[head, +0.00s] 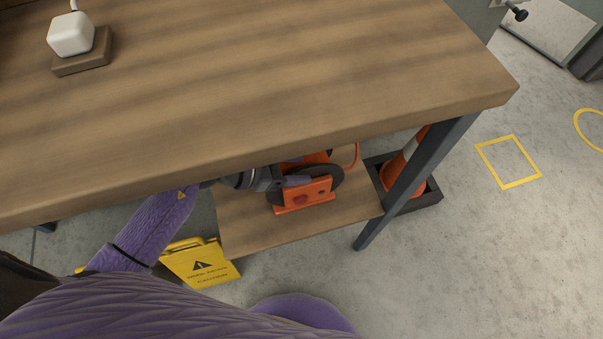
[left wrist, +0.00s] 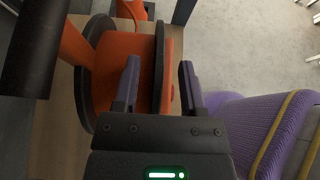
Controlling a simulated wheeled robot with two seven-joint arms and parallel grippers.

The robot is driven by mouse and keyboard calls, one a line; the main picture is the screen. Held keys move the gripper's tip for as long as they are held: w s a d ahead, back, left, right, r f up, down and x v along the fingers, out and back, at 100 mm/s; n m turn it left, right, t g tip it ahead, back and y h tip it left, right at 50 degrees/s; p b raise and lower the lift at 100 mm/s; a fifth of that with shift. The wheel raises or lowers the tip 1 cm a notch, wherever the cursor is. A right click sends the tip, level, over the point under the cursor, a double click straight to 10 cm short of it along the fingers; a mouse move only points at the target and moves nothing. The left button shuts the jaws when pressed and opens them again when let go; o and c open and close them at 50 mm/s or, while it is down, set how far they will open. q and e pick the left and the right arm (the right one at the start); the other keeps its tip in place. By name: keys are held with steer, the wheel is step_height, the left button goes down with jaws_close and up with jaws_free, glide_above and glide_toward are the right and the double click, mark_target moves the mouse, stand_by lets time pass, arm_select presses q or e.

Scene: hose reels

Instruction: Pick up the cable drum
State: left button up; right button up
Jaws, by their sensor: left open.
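The cable drum (head: 318,189), orange with black round flanges, stands on the wooden lower shelf under the workbench. It also shows in the left wrist view (left wrist: 138,48), filling the upper left. My left gripper (head: 298,174) reaches in under the bench top and is at the drum's near side. In the left wrist view, its two open fingers (left wrist: 160,84) stand on either side of the drum's right-hand black flange and orange side plate. I cannot tell whether the fingers touch it. The bench top hides the drum's upper back part in the head view. My right gripper is not in view.
The wooden bench top (head: 300,75) hangs over the shelf (head: 250,232), with a dark leg (head: 420,180) at right. An orange cone (head: 395,178) stands in a dark tray beyond. A yellow warning sign (head: 203,265) is below left. Floor at right is clear.

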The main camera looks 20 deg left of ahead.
mark_target(326, 177)
arm_select(q)
steer(key=shift+x, duration=1)
steer(key=shift+w+d+f, duration=0.1)
steer(key=shift+d, duration=0.05)
jaws_close()
stand_by(0.4)
